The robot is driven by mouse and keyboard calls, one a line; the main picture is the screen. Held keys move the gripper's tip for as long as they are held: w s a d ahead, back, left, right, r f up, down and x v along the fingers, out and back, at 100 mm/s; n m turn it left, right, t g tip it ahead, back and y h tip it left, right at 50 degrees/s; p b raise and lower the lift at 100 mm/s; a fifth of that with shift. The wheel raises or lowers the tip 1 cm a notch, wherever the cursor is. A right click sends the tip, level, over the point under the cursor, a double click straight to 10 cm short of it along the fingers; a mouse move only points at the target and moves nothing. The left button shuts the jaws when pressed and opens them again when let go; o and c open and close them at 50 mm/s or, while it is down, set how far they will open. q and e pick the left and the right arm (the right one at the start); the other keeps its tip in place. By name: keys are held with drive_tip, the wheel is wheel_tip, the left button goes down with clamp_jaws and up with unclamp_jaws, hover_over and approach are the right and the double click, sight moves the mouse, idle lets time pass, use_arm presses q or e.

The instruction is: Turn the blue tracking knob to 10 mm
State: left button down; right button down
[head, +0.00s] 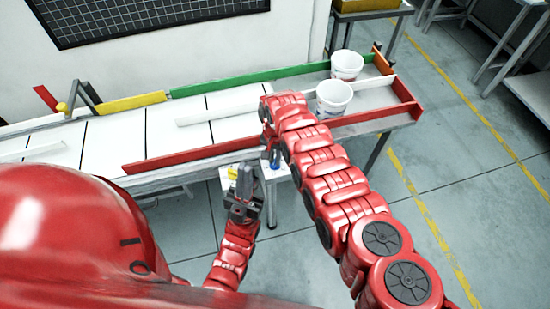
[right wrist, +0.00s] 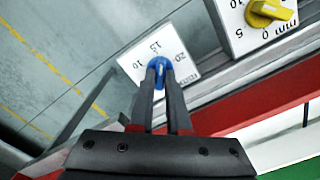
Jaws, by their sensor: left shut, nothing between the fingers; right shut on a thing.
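The blue tracking knob (right wrist: 159,66) sits on a white dial plate (right wrist: 187,66) marked 10, 15 and 20 in the right wrist view. My right gripper (right wrist: 160,76) is shut on the knob, one finger at each side. The fingers hide part of the knob; its exact reading cannot be told. In the head view, the red right arm reaches to the blue knob (head: 264,156) at the conveyor's near side and mostly hides it.
A yellow knob (right wrist: 270,9) on its own plate sits beside the blue one. The white conveyor (head: 170,138) has red, green and yellow rails. Two white tubs (head: 347,66) (head: 333,99) stand near its right end. The floor in front is clear.

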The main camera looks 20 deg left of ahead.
drive_tip(key=n+b, duration=0.1)
drive_tip(key=n, duration=0.2)
drive_tip(key=shift+f+n, duration=0.1)
drive_tip(key=shift+n, duration=0.3)
drive_tip(key=n+b, duration=0.2)
drive_tip(key=n, duration=0.1)
drive_tip(key=shift+n, duration=0.3)
drive_tip(key=n+b, duration=0.5)
drive_tip(key=n, duration=0.1)
drive_tip(key=shift+f, duration=0.1)
drive_tip(key=shift+n+b, duration=1.25)
drive_tip(key=shift+n, duration=0.15)
drive_tip(key=shift+r, duration=0.2)
drive_tip(key=c, duration=0.9)
unclamp_jaws()
